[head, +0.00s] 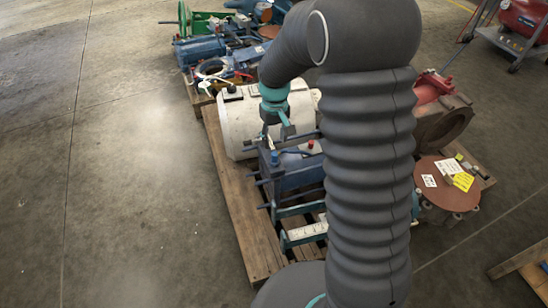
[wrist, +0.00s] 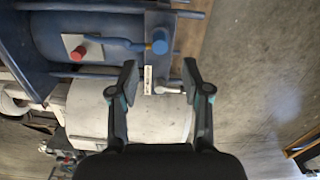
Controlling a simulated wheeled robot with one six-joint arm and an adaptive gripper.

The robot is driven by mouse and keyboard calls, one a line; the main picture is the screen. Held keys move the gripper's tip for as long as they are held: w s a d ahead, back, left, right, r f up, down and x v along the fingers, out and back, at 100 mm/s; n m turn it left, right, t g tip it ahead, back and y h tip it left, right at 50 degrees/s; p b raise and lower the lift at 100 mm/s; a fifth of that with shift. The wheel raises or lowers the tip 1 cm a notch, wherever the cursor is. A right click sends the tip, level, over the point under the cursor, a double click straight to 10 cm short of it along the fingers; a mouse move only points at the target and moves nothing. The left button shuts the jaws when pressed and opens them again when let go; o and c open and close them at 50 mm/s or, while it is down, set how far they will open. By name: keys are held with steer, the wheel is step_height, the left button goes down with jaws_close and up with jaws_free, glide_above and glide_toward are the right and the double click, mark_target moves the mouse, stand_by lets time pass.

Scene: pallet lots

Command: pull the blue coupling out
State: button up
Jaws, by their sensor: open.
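The blue coupling (wrist: 160,47) is a small round blue cap with a brass-coloured collar in the wrist view. It sits near the edge of a dark blue machine (wrist: 100,35), and a blue lever or hose runs left from it. In the head view the blue coupling (head: 275,157) stands on the near-left corner of the machine (head: 298,172). My gripper (wrist: 160,82) is open and empty, its fingertips apart from the coupling, which shows beyond them in the wrist view. In the head view my gripper (head: 279,131) hangs just above and behind the coupling.
A red cap (wrist: 78,53) is on the same machine. A white cylinder (head: 240,115) lies behind it on the wooden pallet (head: 232,190). Thin rods stick out of the machine's left side. Concrete floor (head: 130,180) to the left is clear.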

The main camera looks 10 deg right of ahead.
mark_target(275, 154)
step_height(275, 154, down, 8)
steer(key=b, duration=0.4)
steer(key=shift+r, duration=0.15)
stand_by(1.0)
jaws_close()
steer(key=shift+r, duration=0.15)
steer(key=shift+r+p, duration=1.95)
steer(key=shift+r, duration=0.95)
